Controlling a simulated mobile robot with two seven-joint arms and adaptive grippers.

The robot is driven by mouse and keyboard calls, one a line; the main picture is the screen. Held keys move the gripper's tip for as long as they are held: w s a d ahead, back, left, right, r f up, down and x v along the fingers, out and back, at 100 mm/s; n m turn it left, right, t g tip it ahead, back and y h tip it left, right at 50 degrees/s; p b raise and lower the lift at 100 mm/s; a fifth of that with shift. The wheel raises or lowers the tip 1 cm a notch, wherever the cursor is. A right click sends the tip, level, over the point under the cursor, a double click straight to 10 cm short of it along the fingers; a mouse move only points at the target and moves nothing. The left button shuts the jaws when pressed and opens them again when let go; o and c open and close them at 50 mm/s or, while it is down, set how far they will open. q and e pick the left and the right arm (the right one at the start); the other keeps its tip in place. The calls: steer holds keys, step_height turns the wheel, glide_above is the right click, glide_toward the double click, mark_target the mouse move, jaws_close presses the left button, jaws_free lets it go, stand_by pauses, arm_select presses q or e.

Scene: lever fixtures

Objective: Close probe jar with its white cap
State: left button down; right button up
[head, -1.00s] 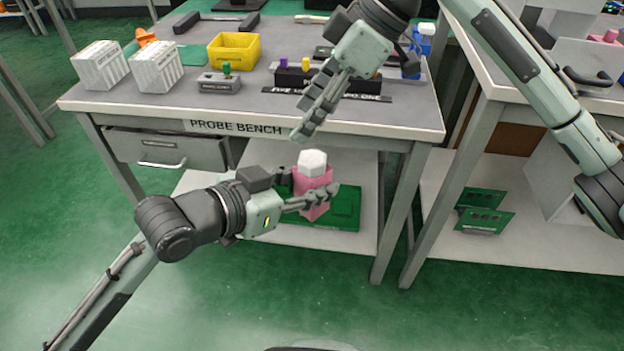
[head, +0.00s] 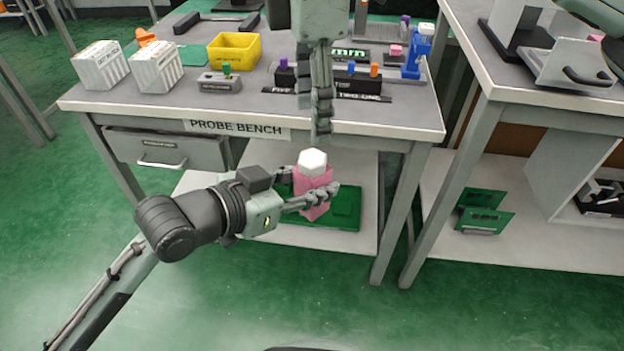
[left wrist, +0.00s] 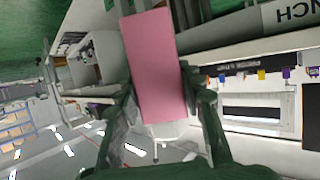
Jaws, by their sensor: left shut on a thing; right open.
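The pink probe jar (head: 314,190) is held upright in front of the bench, below the tabletop's front edge. My left gripper (head: 318,197) is shut on its body from the left; the jar also fills the middle of the left wrist view (left wrist: 155,65). The white cap (head: 312,162) sits on top of the jar; I cannot tell how tightly it is seated. My right gripper (head: 321,135) is open and empty, pointing down just above the cap, with a small apparent gap.
The probe bench (head: 385,115) is behind the jar. On it stand a yellow bin (head: 233,52), two white boxes (head: 155,66) and a black block with colored levers (head: 340,80). A green board (head: 345,208) lies on the shelf below. Another bench (head: 545,110) stands at right.

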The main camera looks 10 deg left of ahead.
mark_target(313, 157)
step_height(313, 157, down, 8)
steer(key=shift+r, duration=0.2)
stand_by(0.3)
steer(key=c, duration=1.2)
steer(key=shift+m, duration=0.9)
steer(key=o, duration=1.4)
step_height(313, 157, up, 12)
